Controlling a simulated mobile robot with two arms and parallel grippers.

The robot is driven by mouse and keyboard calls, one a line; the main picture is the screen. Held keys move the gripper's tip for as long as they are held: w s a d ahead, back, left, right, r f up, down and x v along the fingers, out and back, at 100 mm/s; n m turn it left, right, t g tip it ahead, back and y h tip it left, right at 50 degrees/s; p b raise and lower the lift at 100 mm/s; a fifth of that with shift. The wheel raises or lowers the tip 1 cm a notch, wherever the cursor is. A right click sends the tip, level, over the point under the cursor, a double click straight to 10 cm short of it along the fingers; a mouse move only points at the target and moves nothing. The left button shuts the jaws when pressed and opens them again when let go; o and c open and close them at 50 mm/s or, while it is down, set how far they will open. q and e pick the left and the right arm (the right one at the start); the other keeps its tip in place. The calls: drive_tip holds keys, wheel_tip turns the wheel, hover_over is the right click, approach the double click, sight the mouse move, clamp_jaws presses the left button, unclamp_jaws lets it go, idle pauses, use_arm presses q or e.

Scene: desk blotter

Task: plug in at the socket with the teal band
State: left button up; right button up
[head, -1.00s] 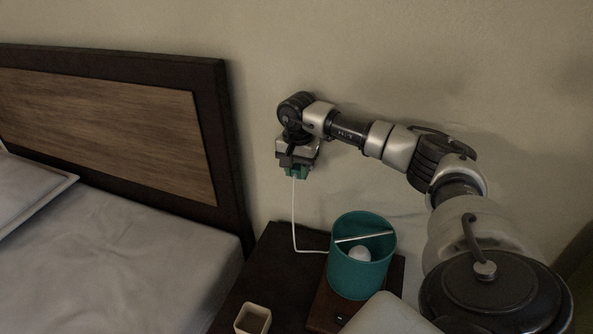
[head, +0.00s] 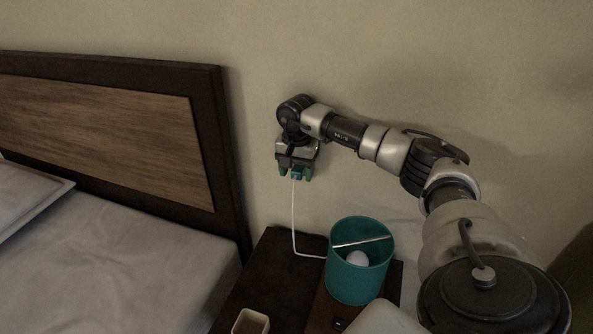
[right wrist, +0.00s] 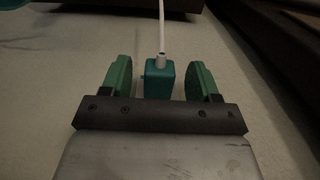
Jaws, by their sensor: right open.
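A teal plug (head: 298,174) with a white cord (head: 294,222) is up at the wall, between the fingers of my right gripper (head: 296,172). In the right wrist view my right gripper (right wrist: 160,90) is open, its green fingers on either side of the teal plug (right wrist: 159,80), with a gap on both sides. The plug stays in place with no finger on it. The cord runs down to the teal lamp (head: 360,285). The socket and its teal band are hidden behind the plug and gripper, so how deep the plug sits cannot be told. My left gripper is not in view.
A dark nightstand (head: 262,275) stands below, with the lamp and a small beige cup (head: 250,322) on it. A bed with a dark headboard (head: 222,150) is at the left. The wall (head: 400,50) around my right arm is bare.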

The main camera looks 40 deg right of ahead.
sight(297, 170)
wheel_tip(297, 170, up, 11)
idle(0.6)
drive_tip(key=shift+f, duration=0.15)
idle(0.6)
